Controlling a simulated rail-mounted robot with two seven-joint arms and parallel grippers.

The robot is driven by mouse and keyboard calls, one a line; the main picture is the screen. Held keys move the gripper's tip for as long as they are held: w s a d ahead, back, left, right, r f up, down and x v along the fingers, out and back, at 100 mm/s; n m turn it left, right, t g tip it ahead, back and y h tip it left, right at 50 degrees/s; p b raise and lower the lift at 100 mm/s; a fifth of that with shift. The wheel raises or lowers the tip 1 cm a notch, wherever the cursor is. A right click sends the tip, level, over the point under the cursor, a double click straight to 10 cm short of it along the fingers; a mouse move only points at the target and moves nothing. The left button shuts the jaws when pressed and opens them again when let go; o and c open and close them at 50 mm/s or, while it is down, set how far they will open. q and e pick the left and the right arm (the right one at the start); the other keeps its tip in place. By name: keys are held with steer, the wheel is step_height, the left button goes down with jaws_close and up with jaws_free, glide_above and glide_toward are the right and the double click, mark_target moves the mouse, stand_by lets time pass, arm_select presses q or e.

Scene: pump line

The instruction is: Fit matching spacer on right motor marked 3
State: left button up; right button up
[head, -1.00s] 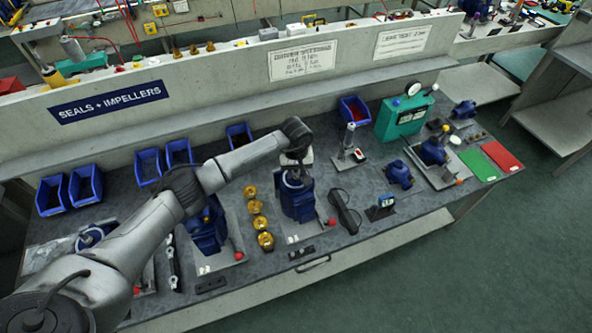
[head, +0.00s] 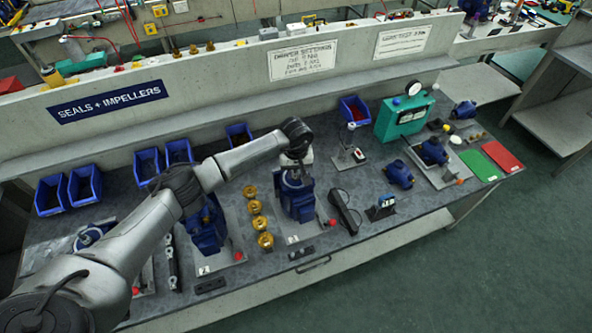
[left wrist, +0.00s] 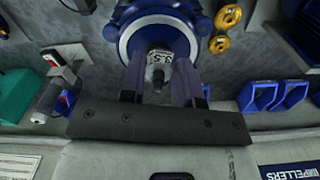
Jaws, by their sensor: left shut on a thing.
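The right motor (head: 297,203) is a dark blue unit on a grey plate with a red knob at the front of the bench. My left gripper (head: 295,166) is above its top. In the left wrist view, the gripper (left wrist: 160,82) is shut on a pale grey spacer (left wrist: 159,58) with a mark that looks like "3.5". The spacer is between the fingers, over the middle of the motor's round blue face (left wrist: 126,42). A dark stub shows just in front of it. I cannot tell whether the spacer is fully seated. My right gripper is not in view.
Several brass impellers (head: 256,222) stand left of the motor, with another blue motor (head: 207,232) beyond them. A black handset-like object (head: 344,211) lies to the right. Blue bins (head: 149,166) line the back, and a teal tester (head: 404,117) stands back right.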

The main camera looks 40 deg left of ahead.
arm_select(q)
steer(key=shift+f, duration=0.1)
steer(key=o, duration=0.7)
steer(key=shift+o, duration=1.3)
steer(key=shift+o, duration=0.4)
steer(key=o, duration=0.7)
steer(key=shift+r+p, duration=0.65)
steer(key=shift+r, duration=0.7)
steer(key=shift+r+p, duration=1.55)
steer(key=shift+r, duration=1.6)
